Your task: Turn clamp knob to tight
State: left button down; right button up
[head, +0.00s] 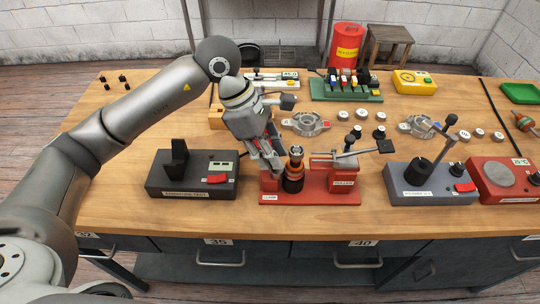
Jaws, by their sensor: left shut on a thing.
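The red clamp and puller station (318,196) sits near the front of the bench, with a clamp label at its front left and a puller label on its right block. A dark cylindrical part with copper-orange bands (294,172) stands upright in it. My left gripper (272,166) reaches down over the station's left side, just left of that part. Its fingers are shut on the clamp knob, which they mostly hide; the knob's setting cannot be read. My right gripper is not in view.
A dark test box (195,190) with a red switch stands close left. The puller's lever (362,150) sticks out right. A grey press station (430,195) and a red hotplate unit (505,182) stand further right. Metal housings (305,124) and small discs lie behind.

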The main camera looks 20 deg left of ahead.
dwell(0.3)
pick_arm(q)
jog(key=c, duration=1.3)
grip_release()
jog(key=shift+o, duration=0.2)
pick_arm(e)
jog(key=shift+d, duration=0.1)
pick_arm(q)
jog(key=shift+r, duration=0.1)
jog(key=v, duration=1.1)
jog(key=shift+a+r, duration=0.15)
jog(key=shift+r, duration=0.25)
